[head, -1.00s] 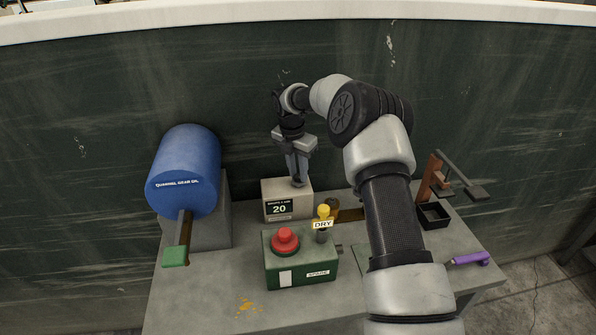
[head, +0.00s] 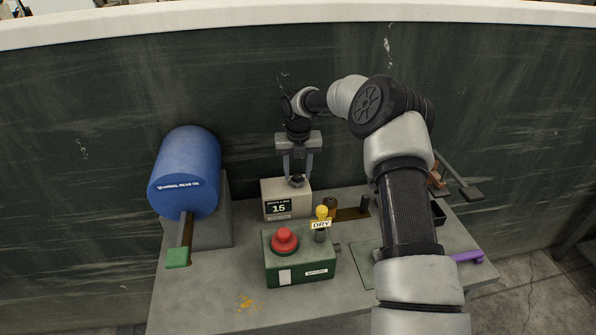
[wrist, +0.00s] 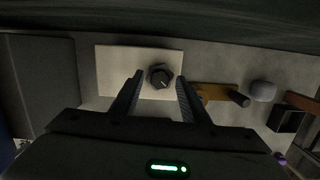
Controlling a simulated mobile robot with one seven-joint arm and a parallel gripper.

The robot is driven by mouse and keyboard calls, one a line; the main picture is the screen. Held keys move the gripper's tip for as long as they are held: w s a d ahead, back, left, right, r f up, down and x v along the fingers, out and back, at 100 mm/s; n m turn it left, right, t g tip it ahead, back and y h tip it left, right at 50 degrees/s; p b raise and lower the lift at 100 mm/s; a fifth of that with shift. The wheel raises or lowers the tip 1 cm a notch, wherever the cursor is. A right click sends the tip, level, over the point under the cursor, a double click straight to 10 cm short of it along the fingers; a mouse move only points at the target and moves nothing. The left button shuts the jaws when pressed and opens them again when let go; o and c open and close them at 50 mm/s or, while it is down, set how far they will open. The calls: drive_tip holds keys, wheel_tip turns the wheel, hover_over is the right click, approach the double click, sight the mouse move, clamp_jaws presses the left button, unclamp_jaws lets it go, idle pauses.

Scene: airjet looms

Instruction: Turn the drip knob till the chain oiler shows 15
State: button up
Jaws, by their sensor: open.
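The chain oiler (head: 299,192) is a pale grey box at the back of the bench, and its dark display (head: 278,208) reads 15. The black drip knob (head: 297,180) is on its top face; in the wrist view the knob (wrist: 160,76) shows a light pointer mark. My gripper (head: 297,174) is open above the box, its fingers on either side of the knob. In the wrist view my gripper's fingers (wrist: 160,78) stand apart from the knob with a gap on both sides.
A green box (head: 300,262) with a red button and a yellow-topped post with a DRY tag stands in front. A blue motor (head: 186,175) with a green-ended lever is at left. A purple-handled tool (head: 467,257) lies at right.

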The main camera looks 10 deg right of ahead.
drive_tip(key=shift+r, duration=3)
drive_tip(key=shift+r, duration=0.35)
wheel_tip(320, 180, up, 16)
drive_tip(key=s, duration=0.3)
drive_tip(key=s+a+r+m+h, duration=0.1)
drive_tip(key=s+a+r+m, duration=0.3)
drive_tip(key=s+r+m, duration=0.35)
drive_tip(key=s+d+r+m+t, duration=0.1)
drive_tip(key=s+d+m+t, duration=0.2)
drive_tip(key=s+m, duration=1.85)
drive_tip(key=s+d+f+m+y, duration=0.1)
drive_tip(key=s+f+m, duration=0.4)
drive_tip(key=s, duration=0.5)
drive_tip(key=shift+s+m+t, duration=0.35)
drive_tip(key=shift+m+t, duration=0.05)
drive_tip(key=shift+m, duration=0.2)
